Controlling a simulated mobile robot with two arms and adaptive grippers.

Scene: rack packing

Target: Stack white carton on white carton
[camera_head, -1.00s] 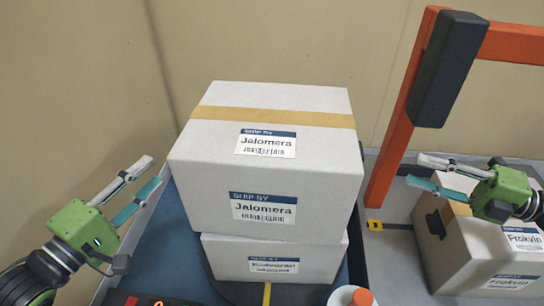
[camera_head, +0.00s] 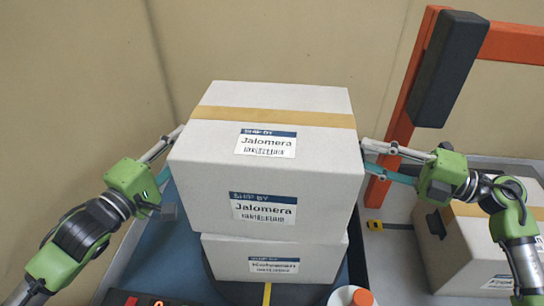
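A large white carton (camera_head: 215,160) with tan tape and "Jalomera" labels rests on a smaller white carton (camera_head: 225,255). The upper carton overhangs the lower one. My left gripper (camera_head: 174,152) is at the upper carton's left side, its fingertips partly hidden behind the carton's edge. My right gripper (camera_head: 366,155) is at the upper carton's right side, fingers pointing at it, tips at or very near its face. The fingers of each gripper look spread apart. I cannot tell whether either gripper touches the carton.
Another taped carton (camera_head: 455,250) stands at the right on a grey surface. An orange frame with a black pad (camera_head: 447,70) rises behind it. A white bottle with an orange cap (camera_head: 362,297) is at the front.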

